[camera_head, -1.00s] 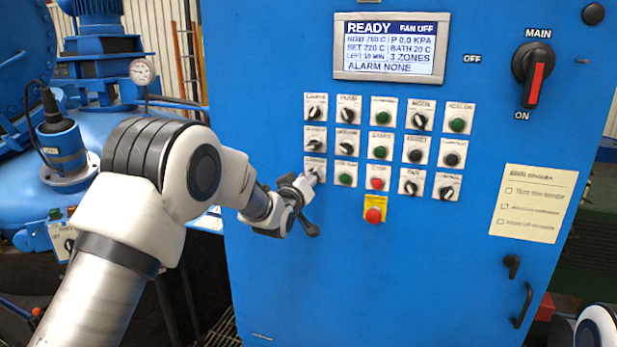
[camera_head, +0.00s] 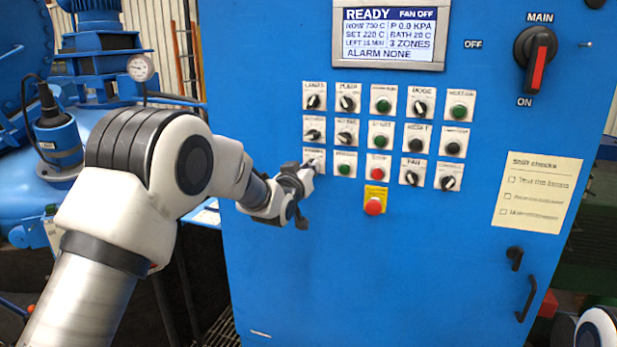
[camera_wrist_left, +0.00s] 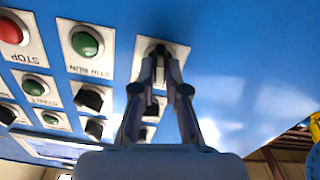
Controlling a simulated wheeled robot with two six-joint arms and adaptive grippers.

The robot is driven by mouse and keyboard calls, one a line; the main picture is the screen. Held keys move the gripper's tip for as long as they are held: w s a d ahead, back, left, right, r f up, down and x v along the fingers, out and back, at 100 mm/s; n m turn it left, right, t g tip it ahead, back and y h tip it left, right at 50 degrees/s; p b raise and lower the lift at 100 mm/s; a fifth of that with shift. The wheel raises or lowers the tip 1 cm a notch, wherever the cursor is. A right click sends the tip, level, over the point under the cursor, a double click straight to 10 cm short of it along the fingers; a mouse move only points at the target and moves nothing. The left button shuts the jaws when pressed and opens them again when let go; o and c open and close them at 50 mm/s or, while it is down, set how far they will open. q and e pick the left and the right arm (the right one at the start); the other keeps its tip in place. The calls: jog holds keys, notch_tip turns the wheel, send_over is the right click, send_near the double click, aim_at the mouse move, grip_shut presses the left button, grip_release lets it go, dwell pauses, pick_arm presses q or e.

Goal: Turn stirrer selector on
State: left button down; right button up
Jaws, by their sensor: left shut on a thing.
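The stirrer selector (camera_head: 318,155) is the lower-left plate in the switch grid on the blue cabinet; its label is too blurred to read in the head view. My left gripper (camera_head: 308,170) is at this plate and covers most of its knob. In the left wrist view, the fingers of my left gripper (camera_wrist_left: 160,58) are closed together on the dark knob of the selector plate (camera_wrist_left: 180,52). That plate sits beside a green button marked STIR RUN (camera_wrist_left: 86,43). My right gripper is out of view.
Other selectors and buttons surround it, including a red button (camera_head: 378,169) and a red emergency stop (camera_head: 374,206) on yellow below. The display (camera_head: 390,33) reads READY, FAN OFF, ALARM NONE. The main switch (camera_head: 536,60) points to ON. The cabinet face below is clear.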

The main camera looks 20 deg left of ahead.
pick_arm(q)
jog(key=shift+d+f+m+b, duration=0.1)
jog(key=shift+m+b, duration=1.25)
jog(key=shift+m, duration=0.75)
jog(key=shift+d+m+b, duration=0.1)
jog(key=shift+m+b, duration=1.2)
jog(key=shift+m, duration=0.8)
jog(key=c, duration=1.2)
grip_release()
jog(key=shift+s, duration=0.1)
jog(key=s, duration=1.1)
jog(key=shift+s+a, duration=0.25)
jog(key=shift+s, duration=0.15)
